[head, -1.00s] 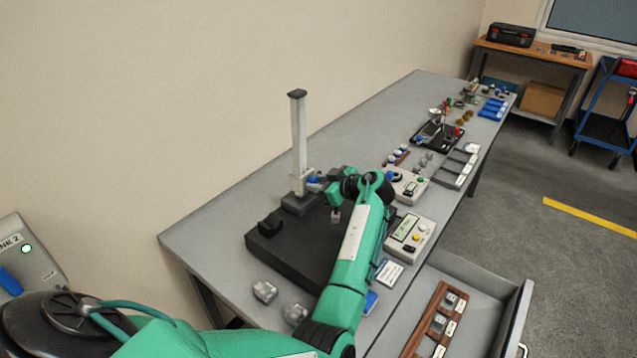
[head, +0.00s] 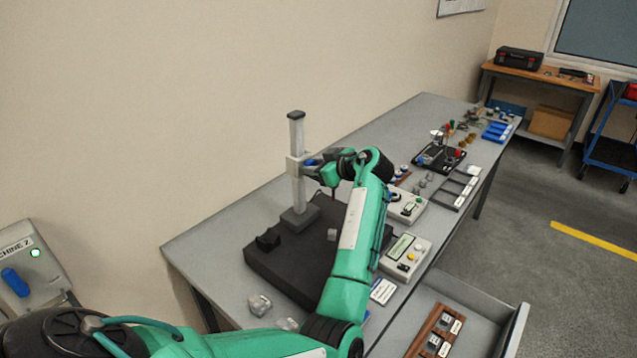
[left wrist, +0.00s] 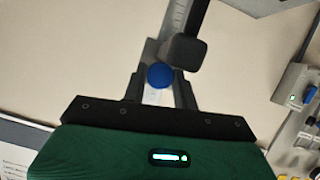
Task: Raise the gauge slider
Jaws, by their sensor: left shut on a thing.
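The height gauge's pale upright column (head: 297,140) stands on a grey foot (head: 299,218) on a dark plate. The gauge slider (head: 293,166) is a light block around the column, about midway up, with a blue knob (head: 310,162) on its right side. My left gripper (head: 314,166) reaches in from the right and is shut on the slider at the knob side. In the left wrist view the blue knob (left wrist: 160,75) shows just beyond the gripper's dark body; the exact grip is partly hidden. My right gripper is not in view.
The dark plate (head: 285,265) carries a small grey block (head: 332,234) and a black block (head: 268,240). Control boxes (head: 407,255) stand to the right, above an open drawer (head: 480,305). Clear plastic pieces (head: 259,304) lie at the front left. The wall is close behind the column.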

